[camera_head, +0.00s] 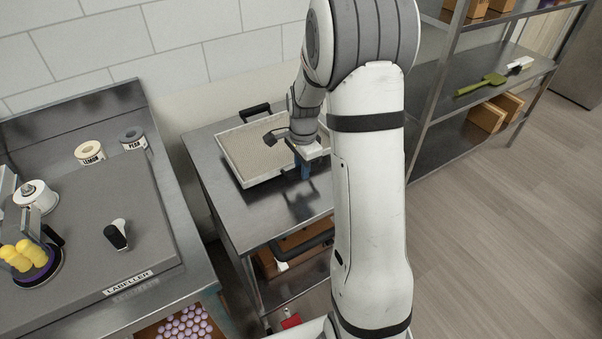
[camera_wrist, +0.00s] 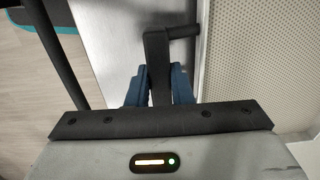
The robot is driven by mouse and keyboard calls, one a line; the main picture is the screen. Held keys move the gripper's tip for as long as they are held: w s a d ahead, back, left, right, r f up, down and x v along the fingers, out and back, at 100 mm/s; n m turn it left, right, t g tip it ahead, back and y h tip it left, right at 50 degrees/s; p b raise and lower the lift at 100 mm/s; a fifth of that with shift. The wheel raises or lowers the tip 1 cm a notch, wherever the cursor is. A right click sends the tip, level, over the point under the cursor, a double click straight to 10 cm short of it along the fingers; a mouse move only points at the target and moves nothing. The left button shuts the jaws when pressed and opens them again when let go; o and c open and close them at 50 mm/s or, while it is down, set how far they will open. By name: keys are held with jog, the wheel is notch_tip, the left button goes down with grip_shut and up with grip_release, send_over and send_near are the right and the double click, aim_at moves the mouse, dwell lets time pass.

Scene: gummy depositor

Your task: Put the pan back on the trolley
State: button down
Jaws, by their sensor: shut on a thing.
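The pan (camera_head: 262,179), a shallow pale tray with a beige dotted inside, is over the metal top of the trolley (camera_head: 285,208), near the wall. I cannot tell whether its underside touches the top. One black handle (camera_head: 255,112) shows at its far side. My gripper (camera_head: 305,170), with blue fingers, is at the pan's near right side, partly hidden by my arm. In the wrist view my gripper (camera_wrist: 157,82) is shut on the pan's other black handle (camera_wrist: 156,50); the dotted pan (camera_wrist: 240,60) lies right of it.
The labeller bench (camera_head: 75,200) with rolls and a black-and-white knob stands left of the trolley. A metal shelf rack (camera_head: 480,85) with boxes stands on the right. The trolley's lower shelf holds a brown thing (camera_head: 285,255). Floor (camera_head: 490,240) is clear on the right.

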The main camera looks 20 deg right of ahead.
jog(key=shift+f, duration=1.7)
jog(key=shift+f, duration=0.15)
jog(key=c, duration=1.3)
grip_release()
